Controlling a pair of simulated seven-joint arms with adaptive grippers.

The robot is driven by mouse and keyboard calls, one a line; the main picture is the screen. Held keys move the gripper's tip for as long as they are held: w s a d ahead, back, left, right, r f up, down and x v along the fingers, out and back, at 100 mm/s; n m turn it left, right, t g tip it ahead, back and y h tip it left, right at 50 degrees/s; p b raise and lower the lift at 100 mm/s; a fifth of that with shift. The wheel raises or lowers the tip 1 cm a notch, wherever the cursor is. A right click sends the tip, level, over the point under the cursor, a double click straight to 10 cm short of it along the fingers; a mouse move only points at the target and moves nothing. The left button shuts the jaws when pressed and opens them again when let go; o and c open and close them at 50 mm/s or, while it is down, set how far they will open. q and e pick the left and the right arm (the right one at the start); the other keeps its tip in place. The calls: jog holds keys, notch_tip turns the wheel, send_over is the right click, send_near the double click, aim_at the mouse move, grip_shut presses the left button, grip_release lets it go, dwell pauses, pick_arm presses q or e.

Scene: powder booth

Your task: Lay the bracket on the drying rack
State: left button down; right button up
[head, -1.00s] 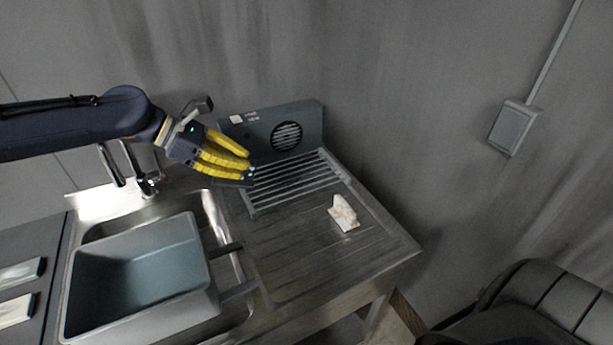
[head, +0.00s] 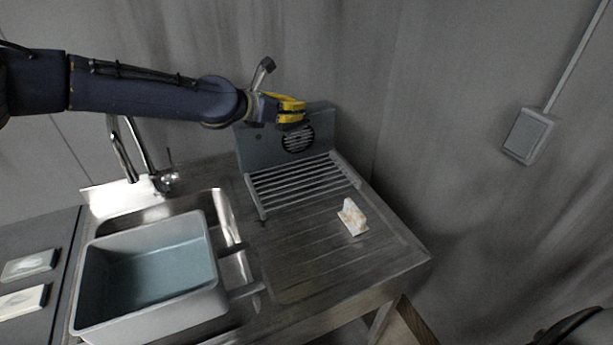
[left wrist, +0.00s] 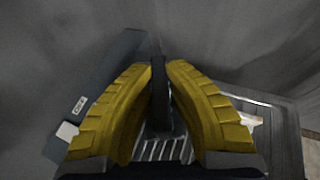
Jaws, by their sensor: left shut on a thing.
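My left gripper (head: 290,108) is shut, high over the back of the drying rack, in front of the grey fan unit. In the left wrist view its yellow fingers (left wrist: 158,75) close on a narrow dark piece, which I take for the bracket (left wrist: 159,82); it widens at its lower end. In the head view the bracket is mostly hidden by the fingers. The slatted metal drying rack (head: 300,186) lies on the drainboard and is empty. Its slats also show below the fingers in the left wrist view (left wrist: 150,151). My right gripper is not in view.
The fan unit (head: 258,150) stands behind the rack. A white, brown-stained piece (head: 352,217) sits on the drainboard (head: 300,250), right of the rack. A grey basin (head: 205,300) sits in the sink, with a faucet (head: 165,180) behind. The front drainboard is clear.

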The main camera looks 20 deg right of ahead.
pick_arm(q)
notch_tip(320, 180, down, 20)
jog(key=shift+w+r, duration=0.1)
jog(key=shift+r, duration=0.1)
dwell(0.5)
jog(key=shift+f, duration=0.2)
jog(key=c, duration=1.5)
grip_release()
jog(key=shift+r, duration=0.15)
jog(key=v, duration=1.2)
